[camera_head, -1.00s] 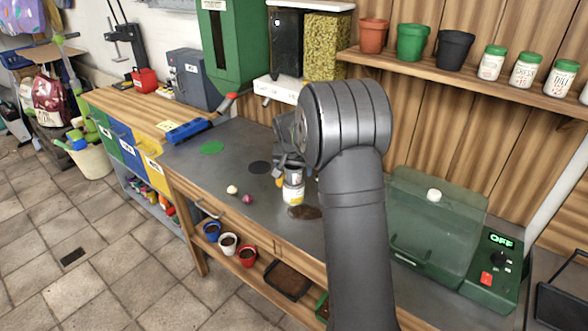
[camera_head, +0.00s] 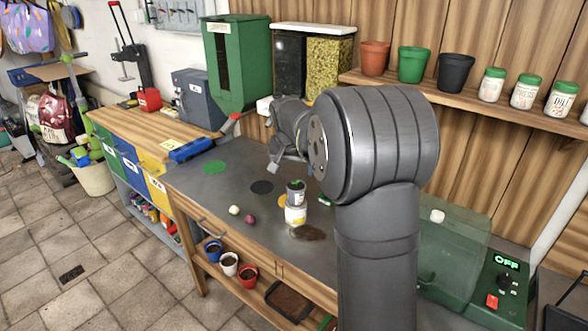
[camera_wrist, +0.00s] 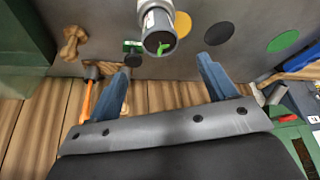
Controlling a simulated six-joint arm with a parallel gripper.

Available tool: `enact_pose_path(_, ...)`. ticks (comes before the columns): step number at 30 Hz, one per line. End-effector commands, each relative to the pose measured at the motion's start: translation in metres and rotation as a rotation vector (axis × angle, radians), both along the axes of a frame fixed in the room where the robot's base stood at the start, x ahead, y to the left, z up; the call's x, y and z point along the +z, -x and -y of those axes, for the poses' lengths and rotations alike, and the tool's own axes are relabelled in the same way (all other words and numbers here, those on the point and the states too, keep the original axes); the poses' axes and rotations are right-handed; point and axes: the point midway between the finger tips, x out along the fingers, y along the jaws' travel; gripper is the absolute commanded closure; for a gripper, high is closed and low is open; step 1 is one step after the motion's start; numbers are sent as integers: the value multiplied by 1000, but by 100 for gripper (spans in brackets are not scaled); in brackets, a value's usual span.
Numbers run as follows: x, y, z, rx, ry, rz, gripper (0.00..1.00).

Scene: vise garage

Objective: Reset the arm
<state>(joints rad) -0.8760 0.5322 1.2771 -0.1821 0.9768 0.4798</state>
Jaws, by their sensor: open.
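My gripper (camera_head: 282,155) is raised above the metal worktop (camera_head: 225,190). In the wrist view its two blue fingers stand wide apart with nothing between the tips (camera_wrist: 164,64). A grey container (camera_head: 296,188) sits upright on a white and yellow can (camera_head: 296,214) on the worktop, below and apart from the gripper. The wrist view shows a grey container with a green sprout in it (camera_wrist: 158,40) beyond the fingertips. My arm hides part of the worktop and back wall.
A garlic-like bulb (camera_head: 235,210) and a purple onion-like bulb (camera_head: 250,219) lie left of the can. Green (camera_head: 214,167) and black (camera_head: 262,187) discs mark the worktop. A green lidded machine (camera_head: 455,262) stands right. A shelf with pots (camera_head: 413,64) is behind.

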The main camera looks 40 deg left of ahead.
Motion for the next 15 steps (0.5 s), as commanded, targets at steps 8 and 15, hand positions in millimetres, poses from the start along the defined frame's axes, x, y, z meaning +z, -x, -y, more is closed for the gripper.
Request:
enact_pose_path(8, -8, -3, -1, 0, 1, 0, 23)
enact_pose_path(15, -47, -17, -9, 1, 3, -2, 23)
